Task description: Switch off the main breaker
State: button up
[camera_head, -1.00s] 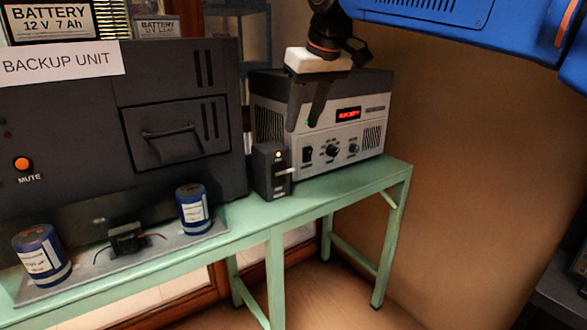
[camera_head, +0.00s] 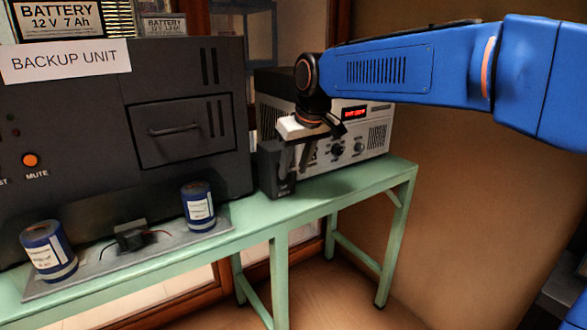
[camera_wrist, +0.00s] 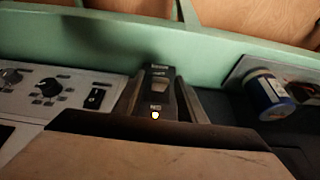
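The small black box with a front lever, which appears to be the main breaker (camera_head: 268,170), stands on the green bench between the backup unit and a grey instrument. Its lettering is too small to read. In the wrist view my gripper (camera_wrist: 161,84) is open, one finger on each side of the box's face. I cannot tell whether a finger touches it.
The grey instrument (camera_head: 376,140) with knobs and a red display stands close behind and right. The dark backup unit (camera_head: 60,120) is at left. Two blue cans (camera_head: 48,250) (camera_head: 198,207) sit on a plate on the green bench (camera_head: 340,193). Floor in front is free.

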jog(key=shift+w+a+f, duration=0.1)
jog(key=shift+w+f, duration=0.05)
jog(key=shift+f, duration=0.2)
grip_shut()
